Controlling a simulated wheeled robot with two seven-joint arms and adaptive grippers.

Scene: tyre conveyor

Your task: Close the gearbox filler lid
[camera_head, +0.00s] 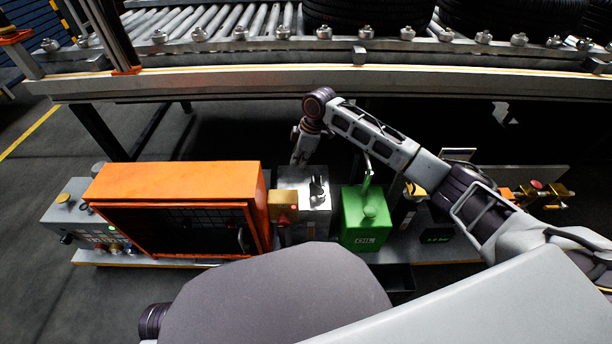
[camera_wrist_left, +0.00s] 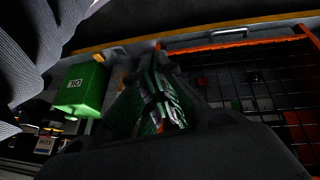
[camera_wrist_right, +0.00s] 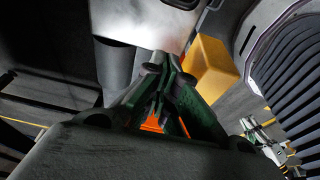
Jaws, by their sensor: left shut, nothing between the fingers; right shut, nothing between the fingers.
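The gearbox appears to be the grey metal box (camera_head: 303,212) between the orange cabinet and the green oil can. A small dark part (camera_head: 318,189) stands on its top; I cannot tell whether it is the filler lid or how far it is open. My right gripper (camera_head: 298,158) is at the far side of the box, its fingertips hard to make out. In the right wrist view my right gripper (camera_wrist_right: 160,75) is shut and empty, close to a bright metal face (camera_wrist_right: 150,20). My left gripper (camera_wrist_left: 160,75) shows only in its wrist view, shut and empty, and hides what lies behind it.
The orange cabinet (camera_head: 180,182) with a dark mesh front stands left, the green oil can (camera_head: 365,222) right. A yellow block (camera_head: 283,206) adjoins the grey box; it also shows in the right wrist view (camera_wrist_right: 210,68). The conveyor (camera_head: 300,85) with tyres (camera_head: 370,15) runs behind.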

